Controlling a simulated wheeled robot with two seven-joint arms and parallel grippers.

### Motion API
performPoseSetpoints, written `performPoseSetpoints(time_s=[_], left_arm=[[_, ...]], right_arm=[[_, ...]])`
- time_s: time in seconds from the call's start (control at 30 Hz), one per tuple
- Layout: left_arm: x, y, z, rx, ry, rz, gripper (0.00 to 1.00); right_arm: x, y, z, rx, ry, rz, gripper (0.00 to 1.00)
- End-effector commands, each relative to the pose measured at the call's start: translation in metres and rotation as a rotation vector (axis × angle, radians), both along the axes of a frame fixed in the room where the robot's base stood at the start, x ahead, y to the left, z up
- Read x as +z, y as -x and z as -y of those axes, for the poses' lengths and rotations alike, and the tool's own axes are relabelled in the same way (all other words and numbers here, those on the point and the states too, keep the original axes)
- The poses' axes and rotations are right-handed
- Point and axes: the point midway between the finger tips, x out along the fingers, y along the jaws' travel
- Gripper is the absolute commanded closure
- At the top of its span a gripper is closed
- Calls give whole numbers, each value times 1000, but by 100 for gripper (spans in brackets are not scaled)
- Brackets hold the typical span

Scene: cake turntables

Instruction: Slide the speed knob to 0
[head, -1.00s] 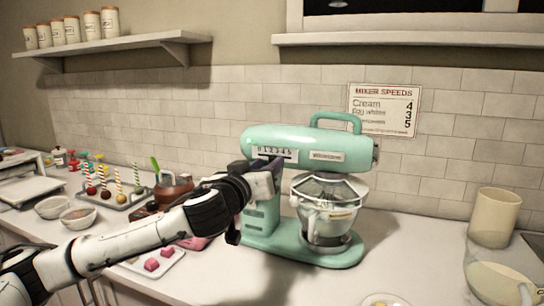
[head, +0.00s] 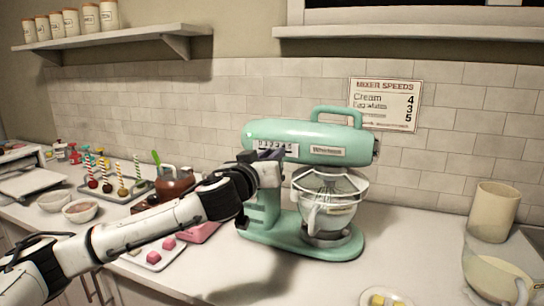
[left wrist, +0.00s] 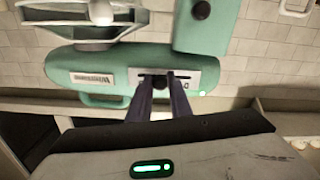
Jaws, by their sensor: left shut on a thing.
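The mint-green mixer (head: 310,133) stands on the counter. Its white speed scale (head: 276,146) is on the side of the head, with numbers along it. My left gripper (head: 275,156) is at the lower edge of this scale and partly covers it. In the left wrist view, which shows the mixer upside down, the fingers reach the scale plate (left wrist: 188,78). They are shut on the small dark speed knob (left wrist: 158,83), which sits in the slot away from the 0 end. The exact number at the knob is hidden. My right gripper is not in view.
The glass bowl (head: 328,205) is under the mixer head, right of my gripper. A wall sign (head: 384,104) lists mixer speeds. A cream canister (head: 494,212) stands at right.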

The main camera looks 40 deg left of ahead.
Motion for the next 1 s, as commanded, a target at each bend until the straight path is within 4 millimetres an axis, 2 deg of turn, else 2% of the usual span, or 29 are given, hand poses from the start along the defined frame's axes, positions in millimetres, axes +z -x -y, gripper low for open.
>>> performPoseSetpoints(time_s=[0.2,0.4,0.73,0.77,0.83,1.0], left_arm=[[-6,6,-26,5,1,-3,100],[-4,12,-49,4,0,-3,100],[-1,12,-53,6,0,-3,100],[-1,12,-53,7,0,-4,79],[-1,12,-53,7,0,-3,67],[0,12,-52,4,0,-2,66]], right_arm=[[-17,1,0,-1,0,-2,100],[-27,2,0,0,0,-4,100],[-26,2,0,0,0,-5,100],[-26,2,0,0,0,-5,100],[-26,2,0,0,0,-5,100],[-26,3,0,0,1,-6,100]])
